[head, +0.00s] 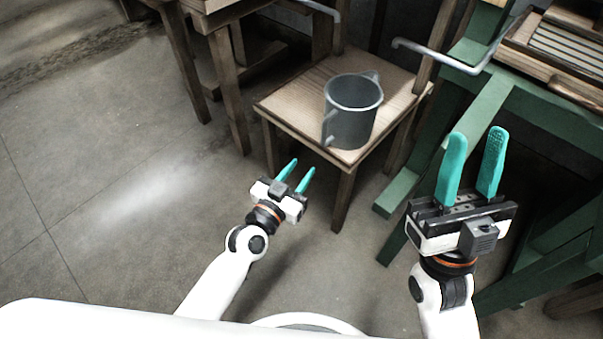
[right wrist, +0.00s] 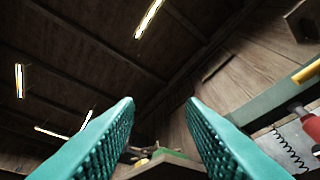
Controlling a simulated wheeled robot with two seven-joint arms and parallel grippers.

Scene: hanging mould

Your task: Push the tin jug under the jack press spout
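The grey tin jug (head: 352,112) stands upright on a low wooden stool (head: 290,98), near its front right part, with a handle at the lower left and a lip at the back right. A bent grey pipe spout (head: 440,58) extends from the green frame at the right; another pipe (head: 322,10) shows at the top. I cannot tell which is the press spout. My left gripper (head: 296,172) is open and empty, in front of the stool and apart from the jug. My right gripper (head: 473,165) is open and empty, right of the stool; its teal fingers also show in the right wrist view (right wrist: 160,135).
The green wooden frame (head: 487,105) stands close at the right, with a slatted wooden tray (head: 565,50) on top. A wooden table (head: 222,18) stands behind left. The concrete floor (head: 110,190) at the left is clear.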

